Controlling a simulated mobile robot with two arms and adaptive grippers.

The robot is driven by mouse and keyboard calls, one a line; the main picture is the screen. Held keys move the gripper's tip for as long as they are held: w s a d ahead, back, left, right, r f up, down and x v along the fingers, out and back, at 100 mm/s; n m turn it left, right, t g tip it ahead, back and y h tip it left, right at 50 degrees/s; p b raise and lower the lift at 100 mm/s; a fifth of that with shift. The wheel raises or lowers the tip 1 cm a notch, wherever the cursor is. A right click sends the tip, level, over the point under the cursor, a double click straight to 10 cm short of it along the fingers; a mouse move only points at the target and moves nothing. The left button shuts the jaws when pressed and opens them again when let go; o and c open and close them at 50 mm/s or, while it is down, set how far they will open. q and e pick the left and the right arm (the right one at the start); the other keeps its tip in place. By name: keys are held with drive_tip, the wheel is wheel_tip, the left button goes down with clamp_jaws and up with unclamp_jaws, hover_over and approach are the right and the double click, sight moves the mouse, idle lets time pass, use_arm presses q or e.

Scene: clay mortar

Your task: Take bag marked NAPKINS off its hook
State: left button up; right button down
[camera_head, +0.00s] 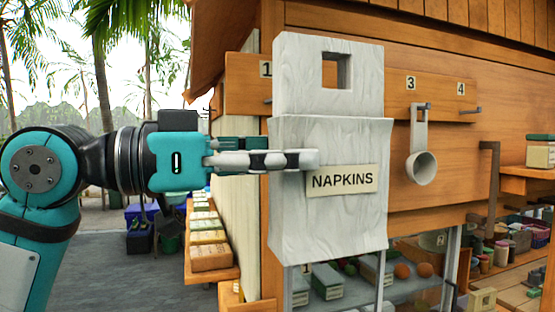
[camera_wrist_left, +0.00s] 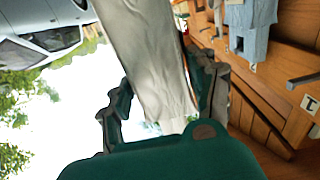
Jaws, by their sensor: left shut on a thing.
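The pale cloth bag (camera_head: 330,225) with a NAPKINS label (camera_head: 342,180) is upright in front of the hook board in the head view. Its upper flap has a square hole, and no hook shows through it. My left gripper (camera_head: 285,156) is shut on the left edge of the bag, with one finger across its front; the other is partly hidden behind it. In the left wrist view the bag (camera_wrist_left: 150,55) lies between the fingers of my left gripper (camera_wrist_left: 165,95). The bag covers part of the board, including the place between plates 1 and 3. My right gripper is not in view.
The wooden hook board (camera_head: 440,130) carries number plates 1, 3 and 4. A white ladle (camera_head: 421,165) hangs from hook 3, right of the bag; hook 4 (camera_head: 470,109) is empty. Shelves with goods stand below and at right. Open space lies at left beyond my arm.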

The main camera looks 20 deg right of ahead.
use_arm(q)
drive_tip(key=s+b, duration=0.1)
drive_tip(key=s, duration=0.5)
idle(0.7)
drive_tip(key=shift+s+d, duration=0.1)
drive_tip(key=shift+s+d+b, duration=0.1)
drive_tip(key=shift+s+b, duration=0.65)
drive_tip(key=shift+s, duration=1.75)
